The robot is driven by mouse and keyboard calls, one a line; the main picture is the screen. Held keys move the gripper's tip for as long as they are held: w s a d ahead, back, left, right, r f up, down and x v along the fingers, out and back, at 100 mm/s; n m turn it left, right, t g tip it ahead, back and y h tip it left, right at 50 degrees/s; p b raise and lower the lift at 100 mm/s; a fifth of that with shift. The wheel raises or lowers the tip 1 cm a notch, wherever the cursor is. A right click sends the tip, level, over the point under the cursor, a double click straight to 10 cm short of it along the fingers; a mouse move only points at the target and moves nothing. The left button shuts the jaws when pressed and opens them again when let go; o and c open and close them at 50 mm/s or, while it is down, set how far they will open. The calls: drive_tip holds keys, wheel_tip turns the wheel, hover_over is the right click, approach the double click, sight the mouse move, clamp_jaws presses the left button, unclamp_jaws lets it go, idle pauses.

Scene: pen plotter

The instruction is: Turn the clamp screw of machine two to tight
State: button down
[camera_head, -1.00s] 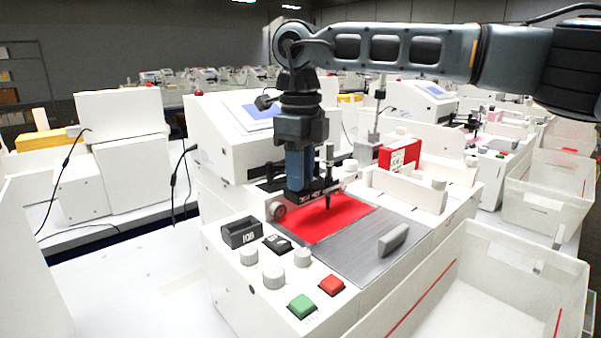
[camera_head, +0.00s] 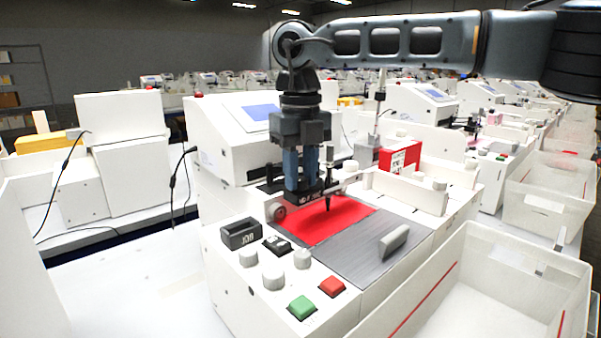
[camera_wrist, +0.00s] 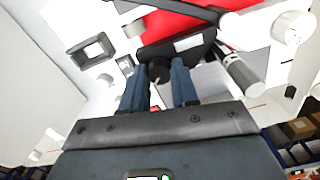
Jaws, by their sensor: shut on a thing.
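The machine with the red sheet (camera_head: 335,218) on its bed stands in front of me. Its black pen carriage (camera_head: 306,195) carries a label too small to read surely, and also shows in the wrist view (camera_wrist: 190,42). A dark pen (camera_head: 328,190) points down at the sheet. My gripper (camera_head: 303,187) points down at the carriage, left of the pen. In the wrist view my gripper (camera_wrist: 160,78) is shut on a black round screw head (camera_wrist: 159,71) on the carriage. The screw's tightness cannot be told.
A green button (camera_head: 301,307), a red button (camera_head: 332,286) and several pale knobs sit on the front panel. A grey handle (camera_head: 394,240) stands on the metal bed. A white bin (camera_head: 520,255) is at the right. A red box (camera_head: 400,157) stands behind the bed.

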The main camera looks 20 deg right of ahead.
sight(301, 179)
idle(0.3)
drive_tip(key=c, duration=0.8)
unclamp_jaws()
drive_tip(key=shift+c, duration=0.2)
drive_tip(key=shift+r, duration=0.15)
wheel_tip(301, 179, up, 8)
drive_tip(key=shift+f, duration=0.2)
